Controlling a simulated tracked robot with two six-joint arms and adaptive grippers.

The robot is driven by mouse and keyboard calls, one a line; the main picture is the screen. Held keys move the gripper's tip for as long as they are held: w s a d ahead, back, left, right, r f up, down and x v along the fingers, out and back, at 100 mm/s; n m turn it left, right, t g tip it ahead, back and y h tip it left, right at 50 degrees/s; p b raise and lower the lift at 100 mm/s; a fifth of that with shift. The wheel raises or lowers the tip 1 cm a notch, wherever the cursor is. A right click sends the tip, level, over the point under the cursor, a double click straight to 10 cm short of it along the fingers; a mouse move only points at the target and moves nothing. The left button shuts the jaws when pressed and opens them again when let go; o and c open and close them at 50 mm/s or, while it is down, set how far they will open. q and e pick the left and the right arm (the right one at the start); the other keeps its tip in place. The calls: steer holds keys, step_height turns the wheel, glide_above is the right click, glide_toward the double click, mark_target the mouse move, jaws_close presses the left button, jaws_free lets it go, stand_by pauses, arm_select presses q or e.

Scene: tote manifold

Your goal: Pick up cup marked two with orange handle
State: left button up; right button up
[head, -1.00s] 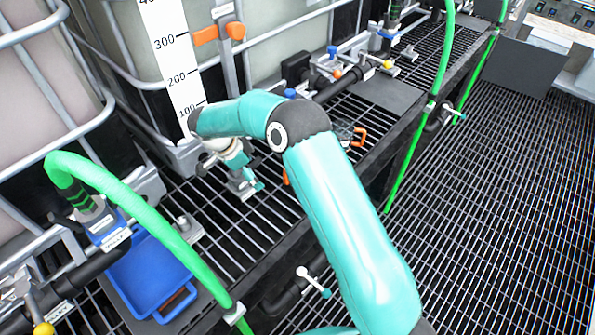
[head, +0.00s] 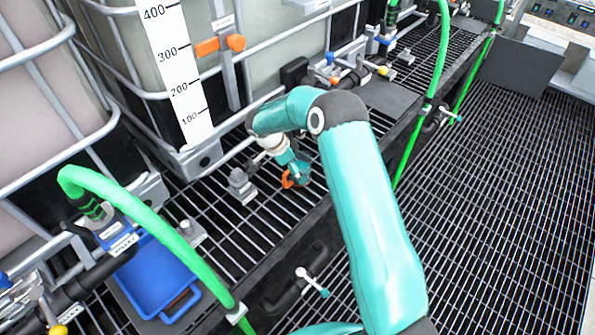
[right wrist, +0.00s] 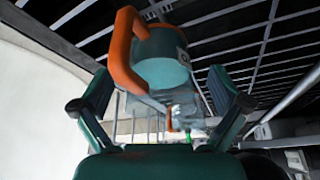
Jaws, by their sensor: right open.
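My right gripper (head: 297,172) reaches down over the grating beside the white tank. In the right wrist view its fingers (right wrist: 160,76) are spread and empty. A cup (right wrist: 162,62) with an orange handle (right wrist: 124,50) shows ahead between and beyond the fingertips; its body looks teal. A small tag is on its side, too small to read. Clear parts and a second orange piece (right wrist: 169,118) show below it. In the head view an orange handle (head: 288,180) peeks out beside the gripper; the cup body there is mostly hidden. My left gripper is out of view.
A grey fitting (head: 241,187) stands on the grating left of the gripper. The white tank with a level scale (head: 178,80) and metal bars rises behind. A blue tray (head: 150,275) and green hose (head: 150,215) are at lower left. Pipes and valves (head: 340,75) line the back.

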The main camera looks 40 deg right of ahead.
steer(key=shift+p+x, duration=0.3)
steer(key=shift+x, duration=1.2)
steer(key=shift+c, duration=0.4)
steer(key=c, duration=1.5)
steer(key=shift+r, duration=0.1)
